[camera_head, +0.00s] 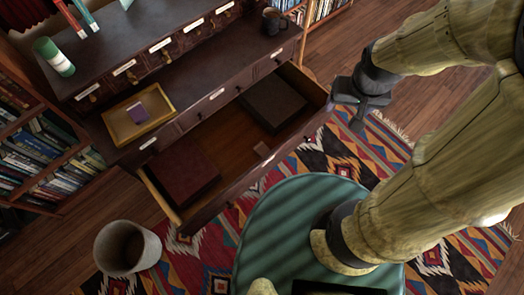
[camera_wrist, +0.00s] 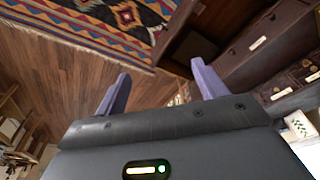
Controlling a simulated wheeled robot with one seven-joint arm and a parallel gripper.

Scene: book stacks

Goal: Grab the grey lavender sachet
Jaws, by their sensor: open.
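No plainly grey sachet stands out. A small purple, flat item (camera_head: 138,113) lies in a yellow tray (camera_head: 118,134) on the dark cabinet; I cannot tell whether it is the sachet. A small brownish piece (camera_head: 262,150) lies inside the open drawer (camera_head: 225,145), too small to identify. My gripper (camera_head: 347,108) is beyond the drawer's right end, well apart from both items. In the wrist view my gripper (camera_wrist: 160,85) is open, with its two purple fingers spread and nothing between them.
The drawer also holds a dark box (camera_head: 272,103) and a reddish-brown box (camera_head: 183,175). A grey bin (camera_head: 127,249) stands on the floor near the patterned rug (camera_head: 205,250).

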